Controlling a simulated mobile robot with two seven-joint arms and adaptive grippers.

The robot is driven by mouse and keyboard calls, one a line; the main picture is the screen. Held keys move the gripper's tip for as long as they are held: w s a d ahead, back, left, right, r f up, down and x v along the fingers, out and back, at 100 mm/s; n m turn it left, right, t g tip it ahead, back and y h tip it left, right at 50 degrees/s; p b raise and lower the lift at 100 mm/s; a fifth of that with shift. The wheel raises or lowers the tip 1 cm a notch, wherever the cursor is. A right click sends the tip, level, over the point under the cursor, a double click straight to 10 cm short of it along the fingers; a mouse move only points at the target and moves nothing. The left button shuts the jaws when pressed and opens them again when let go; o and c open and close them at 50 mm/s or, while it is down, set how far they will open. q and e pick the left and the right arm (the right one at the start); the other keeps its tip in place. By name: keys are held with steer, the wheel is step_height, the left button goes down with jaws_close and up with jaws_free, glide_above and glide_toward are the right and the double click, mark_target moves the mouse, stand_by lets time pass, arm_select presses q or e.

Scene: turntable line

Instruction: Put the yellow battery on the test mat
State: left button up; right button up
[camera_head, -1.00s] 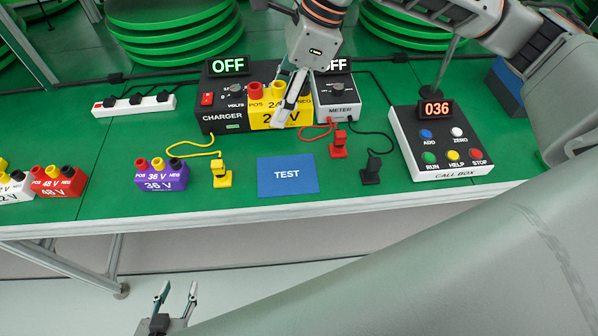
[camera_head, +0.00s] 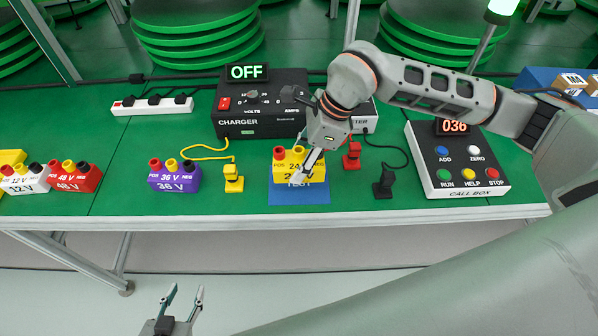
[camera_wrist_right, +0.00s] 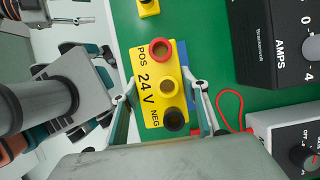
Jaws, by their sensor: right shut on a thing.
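The yellow 24 V battery (camera_head: 300,168) is over the back part of the blue test mat (camera_head: 300,196), which shows in front of it with its lettering partly covered. I cannot tell whether the battery touches the mat. My right gripper (camera_head: 312,162) is shut on the battery; in the right wrist view the two fingers (camera_wrist_right: 160,92) grip its two sides, and the battery (camera_wrist_right: 160,75) shows red, yellow and black terminals on top. My left gripper (camera_head: 182,300) is open and empty, low in front of the table.
The charger (camera_head: 262,105) reads OFF behind the mat. A yellow plug (camera_head: 233,180) stands left, red (camera_head: 352,155) and black plugs (camera_head: 383,184) right. The purple 36 V battery (camera_head: 174,177) is further left. The call box (camera_head: 457,160) stands at the right.

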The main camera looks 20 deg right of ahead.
step_height(320, 180, down, 4)
steer(key=shift+f, duration=0.2)
steer(key=shift+f, duration=0.15)
steer(key=o, duration=1.7)
steer(key=v, duration=1.2)
